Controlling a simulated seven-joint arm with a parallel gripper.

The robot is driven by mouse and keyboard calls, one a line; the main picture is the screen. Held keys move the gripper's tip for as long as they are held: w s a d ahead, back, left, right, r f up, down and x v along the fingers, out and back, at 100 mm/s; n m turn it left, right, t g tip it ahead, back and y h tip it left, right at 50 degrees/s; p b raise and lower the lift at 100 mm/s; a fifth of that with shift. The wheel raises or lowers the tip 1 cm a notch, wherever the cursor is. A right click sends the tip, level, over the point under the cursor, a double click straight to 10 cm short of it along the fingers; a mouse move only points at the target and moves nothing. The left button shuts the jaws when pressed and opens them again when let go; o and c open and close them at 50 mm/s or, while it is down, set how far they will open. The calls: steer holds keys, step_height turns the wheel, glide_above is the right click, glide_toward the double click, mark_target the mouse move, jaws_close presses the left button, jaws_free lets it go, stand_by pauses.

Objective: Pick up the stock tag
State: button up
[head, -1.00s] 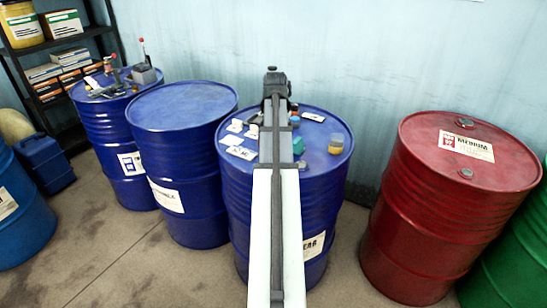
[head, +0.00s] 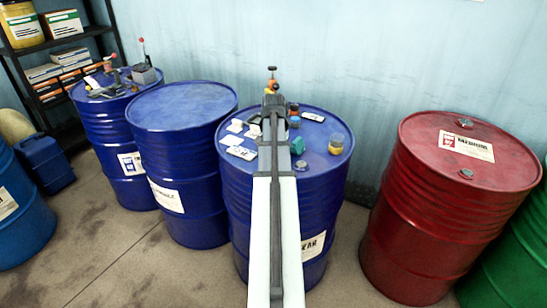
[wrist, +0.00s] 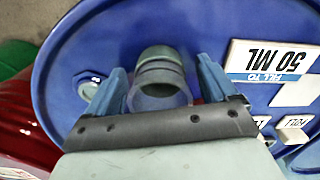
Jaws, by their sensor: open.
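I cannot tell for sure which piece is the stock tag. A small white tag (head: 313,117) lies at the back right of the middle blue drum's top in the head view. Pale cards lie left of my arm; one card (wrist: 268,62) reads "FILL TO 50 ML" in the wrist view. My gripper (wrist: 162,85) is open over the drum, its blue fingers apart. A grey-green ribbed cylinder (wrist: 160,70) shows between the fingers; whether they touch it is unclear. In the head view my arm hides the fingertips.
A black and orange handled tool (head: 272,84) stands behind my arm. A red drum (head: 410,215) stands right; another blue drum (head: 182,105) stands left.

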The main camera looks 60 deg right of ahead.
steer(key=c, duration=1.2)
steer(key=shift+r, duration=0.1)
